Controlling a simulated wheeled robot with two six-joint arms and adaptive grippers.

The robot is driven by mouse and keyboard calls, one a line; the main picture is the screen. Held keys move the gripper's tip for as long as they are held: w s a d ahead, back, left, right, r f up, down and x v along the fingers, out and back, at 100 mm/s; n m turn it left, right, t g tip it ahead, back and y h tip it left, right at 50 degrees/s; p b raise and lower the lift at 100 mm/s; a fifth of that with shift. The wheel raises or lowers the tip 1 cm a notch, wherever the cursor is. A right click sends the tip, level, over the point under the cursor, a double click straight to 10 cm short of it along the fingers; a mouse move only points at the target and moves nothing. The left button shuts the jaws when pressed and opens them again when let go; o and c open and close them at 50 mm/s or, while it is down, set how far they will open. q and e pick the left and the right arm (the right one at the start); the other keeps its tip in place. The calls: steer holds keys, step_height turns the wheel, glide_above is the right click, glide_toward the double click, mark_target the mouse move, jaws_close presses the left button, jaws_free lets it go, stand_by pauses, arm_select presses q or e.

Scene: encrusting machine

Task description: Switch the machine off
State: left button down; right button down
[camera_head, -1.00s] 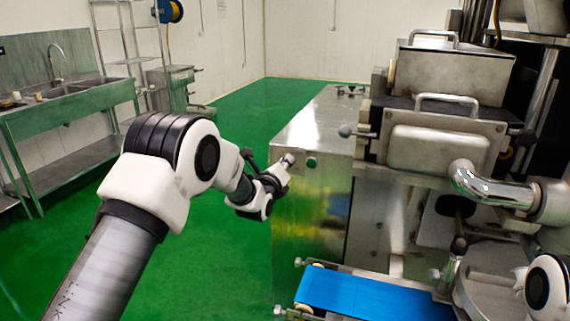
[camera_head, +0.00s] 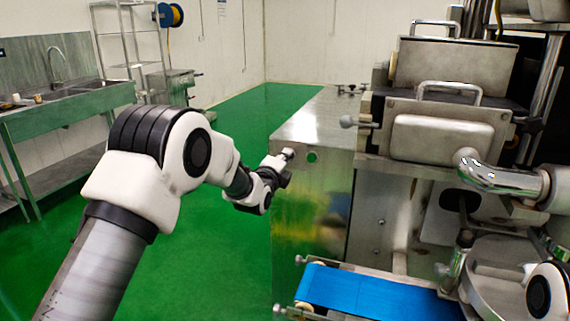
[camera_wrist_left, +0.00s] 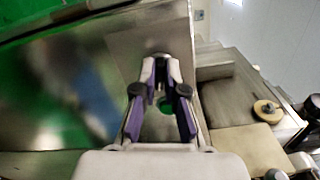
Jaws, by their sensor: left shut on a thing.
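The steel machine housing (camera_head: 310,215) stands right of my left arm. A green button (camera_head: 312,157) is on its front face near the top; it also shows between my fingers in the left wrist view (camera_wrist_left: 166,106). My left gripper (camera_head: 287,155) is at the top left corner of this face, left of the green button. In the left wrist view, the fingertips (camera_wrist_left: 161,66) close together on a small dark switch knob (camera_wrist_left: 161,56), mostly hidden by them. My right gripper is out of view.
A blue conveyor belt (camera_head: 375,294) runs below the housing at the front. Steel hoppers and a curved pipe (camera_head: 490,172) are at the right. Green floor (camera_head: 225,240) is free at the left, before a sink bench (camera_head: 75,105).

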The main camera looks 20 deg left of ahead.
arm_select(q)
steer(key=n+b, duration=0.1)
steer(key=n, duration=0.2)
steer(key=n+b, duration=0.1)
steer(key=n, duration=0.3)
steer(key=f+n+b, duration=0.1)
steer(key=n, duration=0.2)
steer(key=shift+n, duration=0.3)
steer(key=shift+s, duration=0.1)
steer(key=c, duration=1.2)
jaws_free()
steer(key=shift+c, duration=0.2)
steer(key=shift+r, duration=0.1)
steer(key=s, duration=1.2)
steer(key=shift+a, duration=0.25)
